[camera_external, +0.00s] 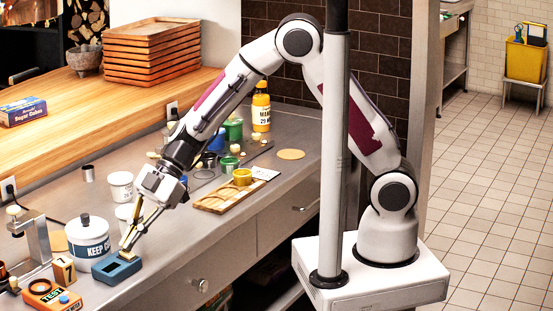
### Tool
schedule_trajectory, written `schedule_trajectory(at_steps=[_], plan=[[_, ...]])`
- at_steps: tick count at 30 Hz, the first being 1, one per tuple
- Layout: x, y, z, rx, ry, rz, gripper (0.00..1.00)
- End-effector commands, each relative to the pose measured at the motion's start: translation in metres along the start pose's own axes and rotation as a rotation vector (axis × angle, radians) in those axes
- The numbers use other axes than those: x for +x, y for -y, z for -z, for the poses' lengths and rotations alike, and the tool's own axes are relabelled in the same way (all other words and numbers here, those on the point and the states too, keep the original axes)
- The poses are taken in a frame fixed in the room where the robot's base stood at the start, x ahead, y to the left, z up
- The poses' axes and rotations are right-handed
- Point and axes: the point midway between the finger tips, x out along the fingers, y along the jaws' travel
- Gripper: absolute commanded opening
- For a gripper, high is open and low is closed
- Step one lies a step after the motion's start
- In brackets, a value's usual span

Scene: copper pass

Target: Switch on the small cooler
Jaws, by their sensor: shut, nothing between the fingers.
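No switch can be made out clearly.
White cups (121,186) stand behind the tub. A wooden board (212,201) and a yellow bottle (261,110) are farther right. The counter right of the teal box is clear.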

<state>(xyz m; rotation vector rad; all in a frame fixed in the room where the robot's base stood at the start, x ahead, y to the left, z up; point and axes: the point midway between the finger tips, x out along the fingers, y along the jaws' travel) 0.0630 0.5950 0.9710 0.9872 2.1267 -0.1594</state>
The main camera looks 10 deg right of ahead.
Motion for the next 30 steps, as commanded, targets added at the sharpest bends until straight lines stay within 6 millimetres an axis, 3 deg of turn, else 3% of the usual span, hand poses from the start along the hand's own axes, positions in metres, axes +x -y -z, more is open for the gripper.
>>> schedule_trajectory(at_steps=[9, 30], plan=[[0.001, 0.014, -0.003, 0.003, 0.006, 0.011, 0.0], [-0.008, 0.012, 0.007, -0.001, 0.002, 0.006, 0.0]])
